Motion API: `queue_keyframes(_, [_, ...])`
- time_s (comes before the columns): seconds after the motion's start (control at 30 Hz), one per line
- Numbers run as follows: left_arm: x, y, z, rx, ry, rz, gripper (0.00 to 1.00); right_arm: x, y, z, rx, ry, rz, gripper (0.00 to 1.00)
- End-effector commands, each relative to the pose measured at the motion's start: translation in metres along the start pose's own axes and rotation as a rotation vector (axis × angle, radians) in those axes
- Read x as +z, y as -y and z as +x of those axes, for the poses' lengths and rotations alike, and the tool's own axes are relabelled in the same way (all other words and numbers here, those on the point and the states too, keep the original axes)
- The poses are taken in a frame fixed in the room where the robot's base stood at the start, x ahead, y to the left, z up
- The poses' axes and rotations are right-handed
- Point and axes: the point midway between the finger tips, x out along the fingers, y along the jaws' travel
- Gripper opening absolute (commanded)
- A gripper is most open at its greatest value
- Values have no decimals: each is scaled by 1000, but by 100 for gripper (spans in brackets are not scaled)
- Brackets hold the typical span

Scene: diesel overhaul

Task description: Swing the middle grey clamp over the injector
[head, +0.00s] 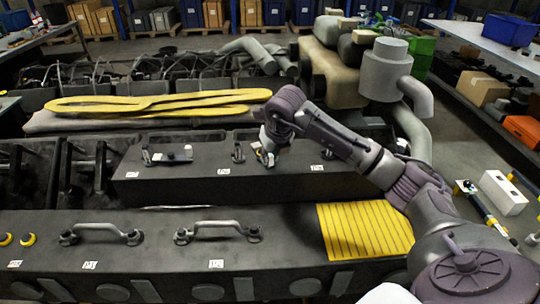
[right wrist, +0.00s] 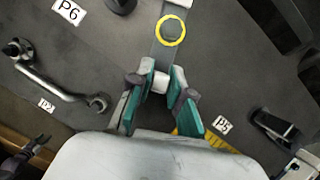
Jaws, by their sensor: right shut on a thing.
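My right gripper (head: 267,158) reaches down to the middle of the raised dark block. In the right wrist view, its teal fingertips (right wrist: 158,84) are shut on the pale peg of the middle grey clamp (right wrist: 166,46). The clamp's flat bar runs upward from the fingers, with a yellow ring on it. A dark upright part (head: 238,152) stands just left of my gripper; I cannot tell for sure that it is the injector. My left gripper is not in the head view. A dark forked shape at the right wrist view's lower left may be it.
A similar clamp with a white peg (head: 188,152) lies to the left. Another small fitting (head: 327,153) stands to the right. Two grab handles (head: 218,226) rise from the front ledge, beside a yellow ribbed pad (head: 364,230). Yellow slings (head: 155,105) lie behind the block.

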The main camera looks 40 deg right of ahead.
Motion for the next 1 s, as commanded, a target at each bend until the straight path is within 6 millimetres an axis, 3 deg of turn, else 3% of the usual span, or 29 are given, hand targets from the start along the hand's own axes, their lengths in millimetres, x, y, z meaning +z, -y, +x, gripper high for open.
queue_keyframes(0.37, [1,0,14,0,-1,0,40,0,7,2,37,2,-90,0])
queue_keyframes(0.7, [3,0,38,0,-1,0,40,4,22,3,145,4,-350,0])
queue_keyframes(1.0, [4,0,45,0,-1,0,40,13,36,4,255,4,-611,0])
